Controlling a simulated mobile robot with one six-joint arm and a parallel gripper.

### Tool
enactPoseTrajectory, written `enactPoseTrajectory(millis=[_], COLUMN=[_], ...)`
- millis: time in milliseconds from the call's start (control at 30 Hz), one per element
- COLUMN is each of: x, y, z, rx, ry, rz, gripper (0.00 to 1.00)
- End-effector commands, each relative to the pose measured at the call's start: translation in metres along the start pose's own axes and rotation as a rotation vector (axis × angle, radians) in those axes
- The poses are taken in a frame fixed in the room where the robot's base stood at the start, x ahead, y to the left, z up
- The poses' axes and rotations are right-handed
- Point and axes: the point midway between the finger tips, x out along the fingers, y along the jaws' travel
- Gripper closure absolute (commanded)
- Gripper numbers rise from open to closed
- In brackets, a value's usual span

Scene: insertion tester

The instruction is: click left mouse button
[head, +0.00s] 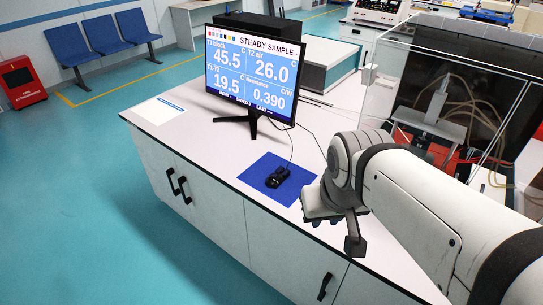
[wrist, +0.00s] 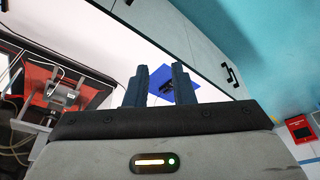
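A black computer mouse (head: 278,177) lies on a blue mouse pad (head: 256,187) near the front edge of the white bench, with its cable running back toward the monitor. In the wrist view, my gripper (wrist: 160,68) shows two dark fingers with a gap between them, open and empty. The mouse (wrist: 168,87) and the blue pad (wrist: 187,92) show beyond the fingers, partly between them. In the head view, the end of my arm is right of the pad, apart from the mouse. The mouse's left button is too small to make out.
A monitor (head: 252,70) showing readings stands behind the mouse, with a white sheet (head: 158,109) to its left. A clear-walled test enclosure (head: 380,85) stands at the back right. The bench between pad and sheet is clear.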

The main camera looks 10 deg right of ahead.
Motion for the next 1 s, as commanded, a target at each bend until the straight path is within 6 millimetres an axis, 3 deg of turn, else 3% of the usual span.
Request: enactPoseTrajectory(millis=[267, 1000], x=[0.0, 0.0], y=[0.0, 0.0], z=[0.0, 0.0], rx=[0.0, 0.0], ry=[0.0, 0.0], rz=[0.0, 0.0], gripper=[1.0, 1.0])
